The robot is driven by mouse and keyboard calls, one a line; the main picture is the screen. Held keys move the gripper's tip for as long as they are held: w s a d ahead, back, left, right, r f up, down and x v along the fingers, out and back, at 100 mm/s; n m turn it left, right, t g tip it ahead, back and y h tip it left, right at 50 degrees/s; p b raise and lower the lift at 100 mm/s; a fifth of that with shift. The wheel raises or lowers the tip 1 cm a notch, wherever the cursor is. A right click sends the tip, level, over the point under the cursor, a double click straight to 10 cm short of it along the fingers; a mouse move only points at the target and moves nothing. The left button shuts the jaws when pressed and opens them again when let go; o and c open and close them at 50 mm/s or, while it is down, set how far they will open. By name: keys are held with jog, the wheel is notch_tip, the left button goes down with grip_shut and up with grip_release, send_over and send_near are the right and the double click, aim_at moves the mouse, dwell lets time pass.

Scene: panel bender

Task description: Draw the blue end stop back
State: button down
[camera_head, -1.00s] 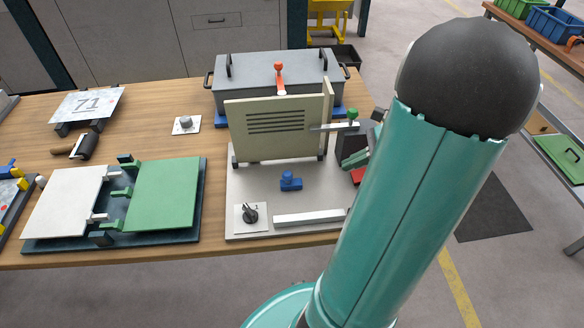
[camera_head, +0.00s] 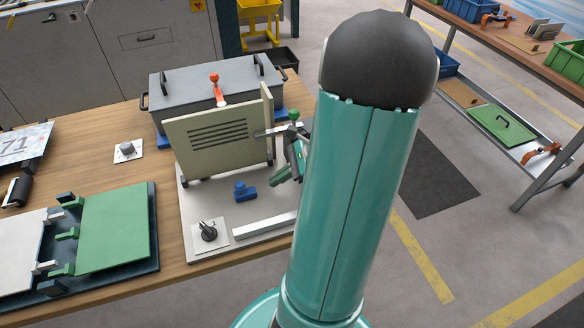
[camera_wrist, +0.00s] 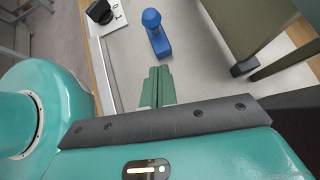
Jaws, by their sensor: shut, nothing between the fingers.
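The blue end stop (camera_head: 244,191) is a small block with an upright rounded knob. It stands on the pale base plate (camera_head: 193,226) of the bender, in front of the upright beige panel (camera_head: 200,155). In the wrist view the end stop (camera_wrist: 157,36) is at the top centre, just beyond my fingertips. My gripper (camera_wrist: 160,72) has its two green fingers shut together with nothing between them. A small gap shows in the picture between the fingertips and the stop. In the head view my gripper (camera_head: 284,175) is right of the stop, partly hidden behind my arm.
A black dial (camera_head: 208,231) sits on a white plate at the front left. A pale bar (camera_head: 262,229) lies along the front edge. A grey lidded box (camera_head: 180,90) stands behind. A green board (camera_head: 115,230) lies left.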

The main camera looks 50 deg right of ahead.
aim_at(247, 192)
jog(key=w+a, duration=0.3)
jog(key=shift+f, duration=0.35)
jog(key=shift+w+a+r, duration=0.1)
jog(key=shift+w+a, duration=0.3)
jog(key=shift+w, duration=0.1)
jog(key=shift+w, duration=0.15)
